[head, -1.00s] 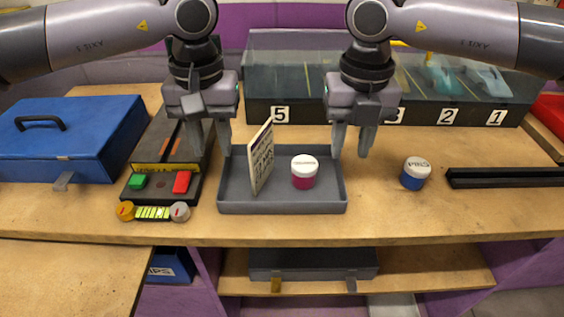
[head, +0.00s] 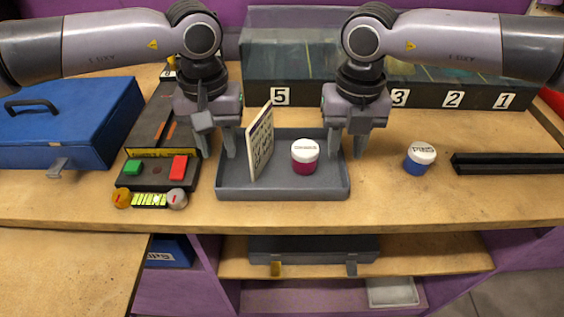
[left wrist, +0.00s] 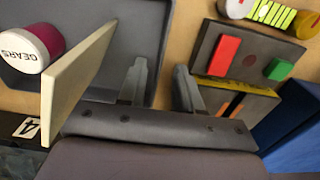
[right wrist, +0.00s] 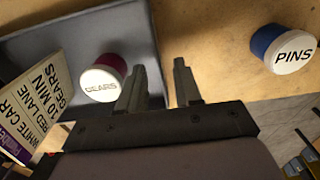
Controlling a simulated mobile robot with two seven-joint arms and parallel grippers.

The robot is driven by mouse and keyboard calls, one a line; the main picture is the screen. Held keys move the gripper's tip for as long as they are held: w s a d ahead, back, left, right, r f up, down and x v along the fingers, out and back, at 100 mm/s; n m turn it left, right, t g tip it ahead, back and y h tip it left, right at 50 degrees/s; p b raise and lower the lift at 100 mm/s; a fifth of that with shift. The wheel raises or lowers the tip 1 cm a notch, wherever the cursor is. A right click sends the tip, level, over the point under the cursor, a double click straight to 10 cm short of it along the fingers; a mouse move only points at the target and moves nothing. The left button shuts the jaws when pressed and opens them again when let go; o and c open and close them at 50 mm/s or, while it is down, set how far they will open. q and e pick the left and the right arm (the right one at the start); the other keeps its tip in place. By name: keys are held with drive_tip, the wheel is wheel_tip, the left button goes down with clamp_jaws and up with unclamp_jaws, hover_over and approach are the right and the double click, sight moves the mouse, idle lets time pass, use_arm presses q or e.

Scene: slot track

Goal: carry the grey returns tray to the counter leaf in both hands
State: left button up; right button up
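The grey tray (head: 283,194) stands on the wooden counter and also shows in the left wrist view (left wrist: 140,35) and right wrist view (right wrist: 40,42). It holds a white card (head: 260,145), standing tilted, and a white-lidded dark pink GEARS jar (head: 304,160). My left gripper (head: 217,155) is open at the tray's left wall, with a finger on each side of it. My right gripper (head: 347,155) is open at the right wall, likewise straddling it. Neither visibly clamps the wall. A lower-left wooden surface (head: 60,280) may be the counter leaf.
A control box (head: 150,172) with green and red blocks is close left of the tray, beside a blue case (head: 60,125). A blue PINS jar (head: 419,160) and a black rail (head: 505,164) are at the right. A numbered, clear-covered box (head: 420,92) stands behind.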

use_arm(q)
drive_tip(key=shift+f, duration=0.75)
use_arm(e)
drive_tip(key=shift+f, duration=0.8)
use_arm(q)
clamp_jaws()
use_arm(e)
clamp_jaws()
use_arm(q)
drive_tip(key=shift+r, duration=0.2)
use_arm(e)
drive_tip(key=shift+r, duration=0.25)
